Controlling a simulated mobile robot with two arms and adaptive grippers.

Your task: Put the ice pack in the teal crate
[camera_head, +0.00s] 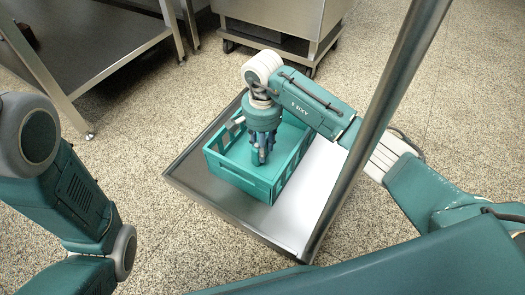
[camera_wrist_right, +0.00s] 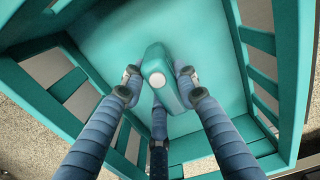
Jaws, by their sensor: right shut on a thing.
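The teal crate (camera_head: 241,182) stands on a metal tray-like surface in the middle of the head view. Its slatted walls (camera_wrist_right: 262,45) and floor fill much of the right wrist view. My right gripper (camera_head: 260,158) points down inside the crate. In the wrist view its blue fingers (camera_wrist_right: 162,88) are shut on the ice pack (camera_wrist_right: 159,66), a small teal block with a round white cap. The pack is within the crate walls; I cannot tell whether it touches the floor. In the head view the fingers and crate mostly hide it. My left gripper is out of view.
The metal tray (camera_head: 187,186) has a raised rim, with a bare bright area (camera_head: 318,185) right of the crate. A metal post (camera_head: 377,105) rises at the tray's right. A steel table (camera_head: 105,60) stands upper left and a wheeled steel cabinet (camera_head: 275,25) behind.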

